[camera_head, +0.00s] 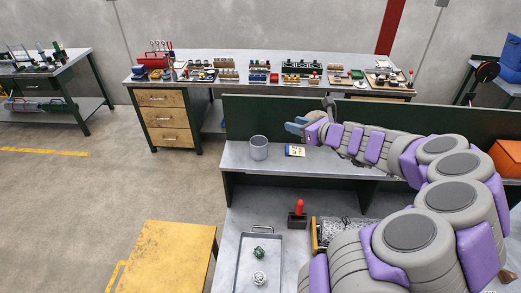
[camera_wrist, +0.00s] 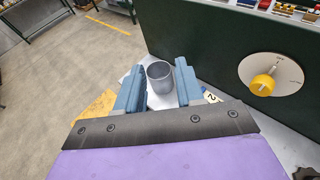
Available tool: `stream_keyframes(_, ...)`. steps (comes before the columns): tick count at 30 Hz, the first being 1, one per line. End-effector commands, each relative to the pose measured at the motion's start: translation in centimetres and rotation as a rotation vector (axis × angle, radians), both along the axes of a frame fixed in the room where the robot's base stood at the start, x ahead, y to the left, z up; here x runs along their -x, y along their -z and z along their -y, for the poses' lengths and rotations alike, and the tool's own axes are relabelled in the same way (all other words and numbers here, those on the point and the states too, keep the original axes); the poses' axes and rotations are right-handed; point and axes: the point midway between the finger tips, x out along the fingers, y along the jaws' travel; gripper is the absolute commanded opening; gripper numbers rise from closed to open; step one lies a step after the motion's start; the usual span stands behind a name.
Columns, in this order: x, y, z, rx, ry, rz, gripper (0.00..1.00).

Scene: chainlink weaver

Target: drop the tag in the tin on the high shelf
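The tin (camera_head: 259,148) is a grey open cylinder standing upright on the raised grey shelf (camera_head: 235,158). It also shows in the wrist view (camera_wrist: 160,77), beyond and between my fingers. A small blue, white and yellow card (camera_head: 295,151) lies on the shelf just right of the tin and looks like the tag. In the wrist view the card (camera_wrist: 211,97) is partly hidden behind my right finger, with a dark "2" showing. My gripper (camera_head: 297,127) is above the shelf near the card, its blue fingers apart with nothing held between them. I see no tag inside the tin.
A dark green panel (camera_head: 240,115) rises behind the shelf. Below are a metal tray (camera_head: 245,262) with a green and a white piece, a red-handled tool (camera_head: 299,208) and a yellow table (camera_head: 170,255). A white disc with a yellow knob (camera_wrist: 263,85) is on the panel.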

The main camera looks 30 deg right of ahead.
Motion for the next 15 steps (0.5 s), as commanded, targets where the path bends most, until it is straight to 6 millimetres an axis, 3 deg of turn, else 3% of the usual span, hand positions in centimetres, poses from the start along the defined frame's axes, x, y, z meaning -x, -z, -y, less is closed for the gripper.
stream_keyframes(6, 1.9, -0.8, -0.4, 0.004, -0.003, 0.001, 0.37)
stream_keyframes(15, 2.3, -0.8, 0.1, -0.001, -0.004, 0.002, 0.37)
